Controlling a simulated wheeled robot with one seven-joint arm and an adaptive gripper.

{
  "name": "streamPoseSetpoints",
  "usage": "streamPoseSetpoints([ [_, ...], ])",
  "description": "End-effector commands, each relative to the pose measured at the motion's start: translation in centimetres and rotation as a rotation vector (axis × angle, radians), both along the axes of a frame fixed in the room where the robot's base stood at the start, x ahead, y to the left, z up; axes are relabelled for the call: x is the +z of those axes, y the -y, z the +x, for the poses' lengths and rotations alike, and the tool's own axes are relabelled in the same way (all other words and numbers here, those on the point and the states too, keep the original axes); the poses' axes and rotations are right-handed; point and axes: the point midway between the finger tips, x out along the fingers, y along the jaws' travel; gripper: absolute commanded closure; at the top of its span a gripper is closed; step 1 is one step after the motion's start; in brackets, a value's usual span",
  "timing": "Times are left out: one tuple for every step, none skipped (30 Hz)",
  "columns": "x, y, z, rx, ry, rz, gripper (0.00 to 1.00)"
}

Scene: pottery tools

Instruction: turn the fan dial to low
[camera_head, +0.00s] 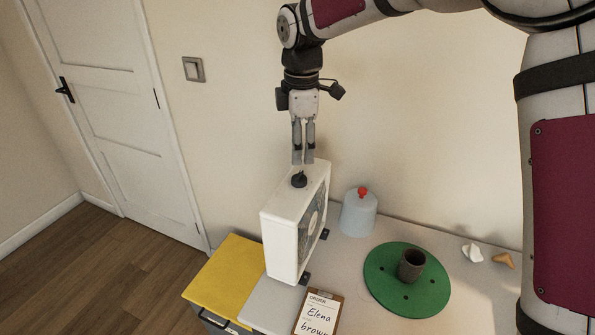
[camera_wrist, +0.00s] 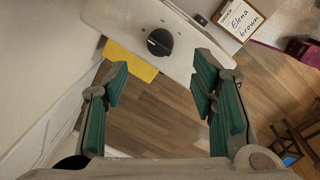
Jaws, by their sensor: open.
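The white box fan (camera_head: 283,232) stands upright on the table, its grille facing right in the head view. Its black dial (camera_head: 299,180) sits on the fan's top face. In the wrist view the dial (camera_wrist: 159,42) shows whole on the white top (camera_wrist: 125,18), with small marks printed around it; I cannot read its setting. My gripper (camera_head: 303,160) points down just above the dial, apart from it. In the wrist view my gripper (camera_wrist: 158,88) is open and empty, its green-padded fingers spread, with the dial ahead of the gap between them.
A yellow-topped box (camera_head: 228,270) stands left of the table (camera_head: 345,255). An order clipboard (camera_head: 318,312) lies in front of the fan. A pale blue jar (camera_head: 358,215) with a red knob and a green disc (camera_head: 440,283) bearing a dark cup (camera_head: 411,265) are to the right.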

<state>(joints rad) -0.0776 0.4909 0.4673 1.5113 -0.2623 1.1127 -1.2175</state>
Motion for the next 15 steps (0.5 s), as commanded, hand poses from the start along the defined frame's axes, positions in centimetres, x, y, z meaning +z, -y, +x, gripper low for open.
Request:
streamPoseSetpoints([
  [-1.0,0.0,-0.1,0.000,-0.005,-0.001,0.48],
  [-1.6,0.0,-0.1,0.001,-0.005,-0.001,0.48],
  [-2.4,0.0,0.0,0.001,-0.004,-0.002,0.48],
  [-3.0,0.0,0.1,0.001,-0.005,-0.002,0.48],
  [-3.6,0.0,0.1,0.000,-0.004,-0.002,0.48],
  [-4.3,0.0,0.2,-0.001,-0.004,-0.002,0.48],
  [-4.8,0.0,0.2,-0.001,-0.004,-0.001,0.48],
  [-5.3,-0.1,0.3,-0.001,-0.004,-0.001,0.48],
  [-5.9,-0.1,0.3,-0.001,-0.003,-0.002,0.48],
  [-6.3,-0.1,0.4,0.000,-0.002,0.000,0.48],
  [-6.7,-0.1,0.4,0.000,-0.002,-0.001,0.48],
  [-7.2,-0.1,0.5,0.000,-0.002,-0.001,0.48],
  [-7.4,-0.2,0.5,0.000,-0.001,0.000,0.48],
  [-7.7,-0.2,0.6,0.000,0.000,0.000,0.48],
  [-8.0,-0.2,0.6,0.000,-0.001,0.000,0.48],
])
